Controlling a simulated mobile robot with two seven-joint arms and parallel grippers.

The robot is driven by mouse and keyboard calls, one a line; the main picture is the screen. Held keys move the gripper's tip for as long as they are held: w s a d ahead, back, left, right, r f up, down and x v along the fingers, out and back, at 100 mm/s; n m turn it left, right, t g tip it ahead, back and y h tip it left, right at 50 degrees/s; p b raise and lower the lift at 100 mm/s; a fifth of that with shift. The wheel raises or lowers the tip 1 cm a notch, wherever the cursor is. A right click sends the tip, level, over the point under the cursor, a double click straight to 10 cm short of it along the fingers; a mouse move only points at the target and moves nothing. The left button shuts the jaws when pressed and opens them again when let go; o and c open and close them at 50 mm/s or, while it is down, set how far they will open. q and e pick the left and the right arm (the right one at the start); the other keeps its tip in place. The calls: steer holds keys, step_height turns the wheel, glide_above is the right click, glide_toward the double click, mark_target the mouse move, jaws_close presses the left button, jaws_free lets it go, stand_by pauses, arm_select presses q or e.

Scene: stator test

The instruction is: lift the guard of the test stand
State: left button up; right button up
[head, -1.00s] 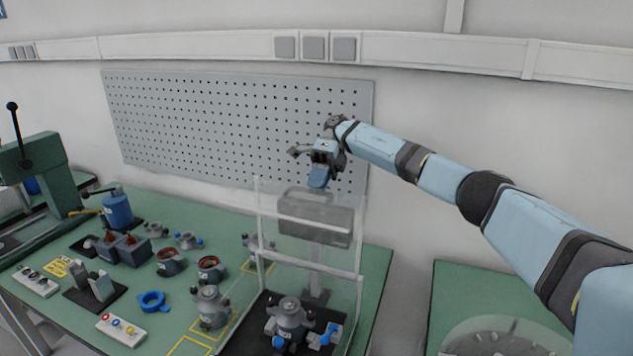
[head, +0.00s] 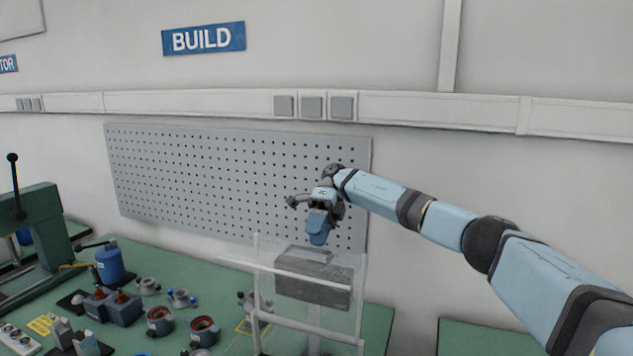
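The test stand's guard (head: 311,331) is a clear box with pale edge bars, at the lower middle of the head view. A grey block with a handle (head: 313,283) shows through it. The lower part of the stand is cut off by the picture's bottom edge. My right gripper (head: 318,234) points down above the guard's top, in front of the pegboard. Its blue fingers overlap in this view, so their gap is hidden. I cannot tell whether they touch the guard. My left gripper is out of view.
A grey pegboard (head: 200,180) hangs behind the green bench (head: 222,258). Motor parts (head: 204,331) and a blue canister (head: 109,264) stand left of the guard. A green press (head: 40,220) is at far left. A second green table (head: 470,338) is at lower right.

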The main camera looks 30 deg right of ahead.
step_height(320, 180, up, 16)
steer(key=p, duration=0.3)
steer(key=shift+f, duration=0.25)
steer(key=shift+s, duration=0.1)
